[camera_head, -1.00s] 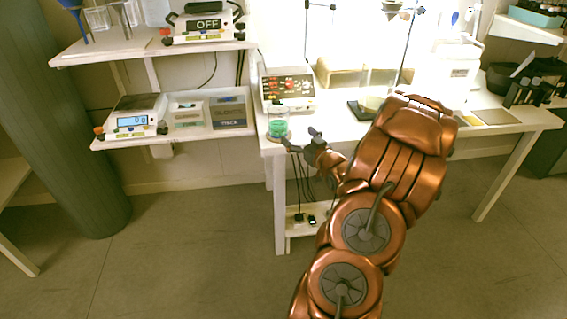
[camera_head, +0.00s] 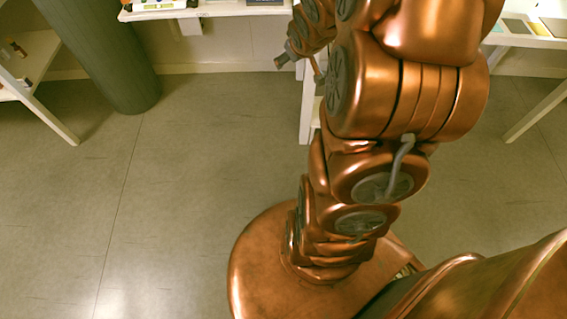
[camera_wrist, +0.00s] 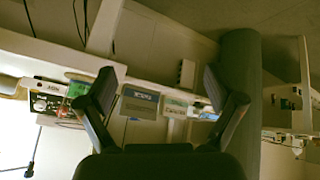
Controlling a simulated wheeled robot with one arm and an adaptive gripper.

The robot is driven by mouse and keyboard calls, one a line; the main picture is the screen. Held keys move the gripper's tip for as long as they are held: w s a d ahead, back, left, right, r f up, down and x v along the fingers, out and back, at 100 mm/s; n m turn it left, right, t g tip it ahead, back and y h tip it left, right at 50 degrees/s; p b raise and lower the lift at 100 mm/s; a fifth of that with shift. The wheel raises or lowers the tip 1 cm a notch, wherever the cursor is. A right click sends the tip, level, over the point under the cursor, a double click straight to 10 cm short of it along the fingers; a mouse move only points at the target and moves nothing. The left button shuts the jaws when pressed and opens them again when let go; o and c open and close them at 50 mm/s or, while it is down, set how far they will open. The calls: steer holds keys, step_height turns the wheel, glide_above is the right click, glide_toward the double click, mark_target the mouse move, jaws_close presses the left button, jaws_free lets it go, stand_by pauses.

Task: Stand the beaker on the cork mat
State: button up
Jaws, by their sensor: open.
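My gripper (camera_wrist: 157,80) is open and empty, its two dark fingers spread wide in the wrist view. In the head view my gripper (camera_head: 299,68) shows only partly, near the table's left front edge. The beaker, a clear glass with green contents (camera_wrist: 76,90), shows in the wrist view just left of the left finger, partly hidden by it and not between the fingers. The beaker is out of the head view. A tan flat mat (camera_head: 557,27), which looks like the cork mat, lies on the right table at the head view's top right edge.
A dark flat mat (camera_head: 517,27) lies beside the tan one. A low shelf (camera_head: 225,9) stands at the top left, with a grey column (camera_head: 105,60) near it. The floor (camera_head: 180,190) at left is clear. The wrist view appears turned over.

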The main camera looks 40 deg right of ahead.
steer(key=s+a+r+g+y, duration=0.1)
steer(key=s+a+r+g, duration=0.2)
steer(key=s+a, duration=1)
steer(key=s+a+r+n+g+y, duration=0.1)
steer(key=s+a+g, duration=0.5)
steer(key=s+a, duration=0.6)
steer(key=s+r+y, duration=0.1)
steer(key=s+r, duration=0.1)
steer(key=s, duration=0.1)
steer(key=shift+a+g, duration=0.4)
step_height(320, 180, up, 18)
steer(key=t+p, duration=0.1)
steer(key=p, duration=1.6)
steer(key=shift+w, duration=0.4)
